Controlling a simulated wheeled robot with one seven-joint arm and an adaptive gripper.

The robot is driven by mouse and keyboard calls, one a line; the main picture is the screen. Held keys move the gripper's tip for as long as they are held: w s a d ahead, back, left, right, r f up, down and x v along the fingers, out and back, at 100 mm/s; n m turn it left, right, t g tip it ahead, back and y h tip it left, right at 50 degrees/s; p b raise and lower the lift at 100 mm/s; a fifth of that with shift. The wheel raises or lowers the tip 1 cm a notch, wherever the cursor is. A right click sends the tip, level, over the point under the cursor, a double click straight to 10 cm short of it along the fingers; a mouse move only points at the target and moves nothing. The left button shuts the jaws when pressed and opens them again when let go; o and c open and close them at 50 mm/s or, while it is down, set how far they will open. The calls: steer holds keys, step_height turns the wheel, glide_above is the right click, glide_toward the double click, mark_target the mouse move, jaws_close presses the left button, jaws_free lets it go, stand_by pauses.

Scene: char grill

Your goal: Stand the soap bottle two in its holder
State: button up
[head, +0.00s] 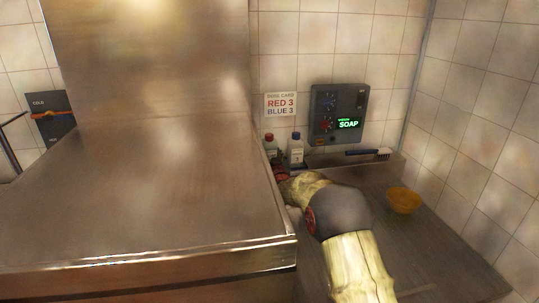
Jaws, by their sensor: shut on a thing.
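Two small bottles stand upright side by side by the tiled wall: a red-capped soap bottle (270,147) and a blue-capped soap bottle (295,150). No label shows which is bottle two. My gripper (279,170) is at the end of my arm, just below the red-capped bottle, and is shut on it as far as I can see. The steel housing's edge and my wrist hide most of the fingers and the bottle's lower part. A dark ledge shows at the foot of the blue-capped bottle; I cannot make out the holder clearly.
A large steel housing (150,190) fills the left, its edge close to my wrist. A dark soap panel (338,115) and a dose card (280,104) reading RED 3, BLUE 3 hang on the wall.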

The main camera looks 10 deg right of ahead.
steer(key=o, duration=1.5)
steer(key=shift+r+p, duration=0.25)
steer(key=shift+p, duration=0.15)
steer(key=s+r+g+p, duration=0.1)
steer(key=s+r+g, duration=0.25)
steer(key=s, duration=1.35)
steer(key=s+r+g+p, duration=0.1)
steer(key=s+r+g, duration=0.3)
steer(key=s, duration=1.2)
steer(key=s+f+g, duration=0.1)
steer(key=s, duration=1)
steer(key=s+f+g, duration=0.2)
steer(key=s, duration=1)
steer(key=s+f+g, duration=0.1)
steer(key=s+g, duration=0.1)
steer(key=s, duration=0.9)
steer(key=shift+s+f, duration=0.4)
